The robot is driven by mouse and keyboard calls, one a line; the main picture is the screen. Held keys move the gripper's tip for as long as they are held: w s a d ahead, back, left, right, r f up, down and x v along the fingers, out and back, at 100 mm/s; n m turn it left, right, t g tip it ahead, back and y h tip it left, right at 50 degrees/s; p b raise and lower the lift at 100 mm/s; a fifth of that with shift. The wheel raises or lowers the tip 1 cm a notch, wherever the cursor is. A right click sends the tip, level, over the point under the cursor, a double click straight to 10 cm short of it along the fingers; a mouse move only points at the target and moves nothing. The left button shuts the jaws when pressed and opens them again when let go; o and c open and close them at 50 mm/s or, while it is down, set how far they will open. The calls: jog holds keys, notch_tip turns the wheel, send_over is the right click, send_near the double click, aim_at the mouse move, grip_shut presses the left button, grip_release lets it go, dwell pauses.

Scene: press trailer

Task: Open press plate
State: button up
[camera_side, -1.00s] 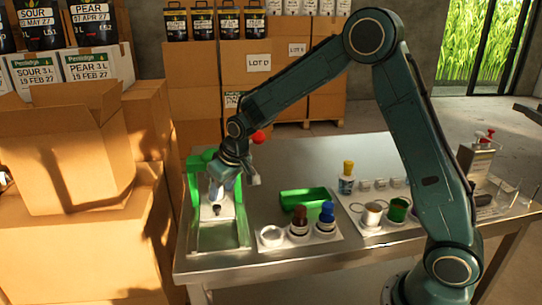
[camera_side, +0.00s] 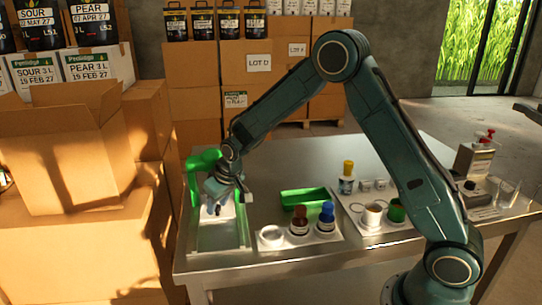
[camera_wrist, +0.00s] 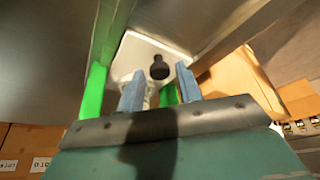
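The press is a green frame (camera_side: 192,222) at the left end of the metal table. Its pale plate (camera_side: 228,211) shows partly behind my gripper. In the wrist view the plate (camera_wrist: 133,53) is a light panel with a dark round knob (camera_wrist: 159,67) on it. My gripper (camera_side: 214,208) is over the plate in the side view. In the wrist view its two blue fingers (camera_wrist: 160,82) stand apart, with the knob showing in the gap beyond the tips. I cannot tell whether they touch the plate.
A green tray (camera_side: 305,199) lies right of the press. A white holder with brown and blue-capped bottles (camera_side: 326,217) stands in front of it. Cups and a yellow-capped bottle (camera_side: 347,178) stand further right. Stacked cardboard boxes (camera_side: 70,150) crowd the left side.

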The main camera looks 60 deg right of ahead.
grip_shut()
jog(key=s+a, duration=0.7)
jog(key=shift+a, duration=0.1)
jog(key=shift+o, duration=1.4)
grip_release()
jog(key=shift+s+r, duration=0.1)
jog(key=v, duration=1.3)
jog(key=shift+s+r, duration=0.15)
jog(key=shift+r, duration=0.15)
